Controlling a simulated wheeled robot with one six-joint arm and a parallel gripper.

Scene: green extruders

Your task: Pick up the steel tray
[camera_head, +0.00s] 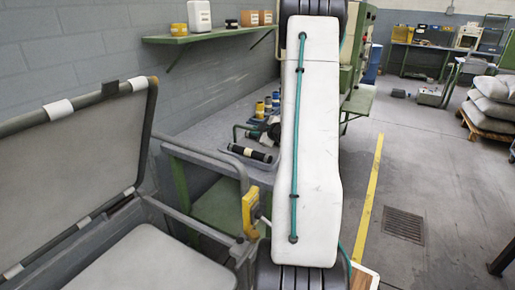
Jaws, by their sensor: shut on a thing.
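My white arm link with a teal cable stands upright across the middle of the head view and covers much of the bench behind it. My gripper is not in view; it may be behind or below this link. I cannot make out a steel tray in this view. The grey bench (205,125) runs along the wall behind my arm. Several small yellow and dark containers and a black tool-like object (250,153) lie on it.
A green wall shelf (215,35) holds a white canister (199,16) and small boxes. An open grey-lidded frame (70,175) fills the left. Stacked grey sacks (490,105) lie on a pallet at right. Open floor with a yellow line (368,200) and a drain grate (404,225) lies right.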

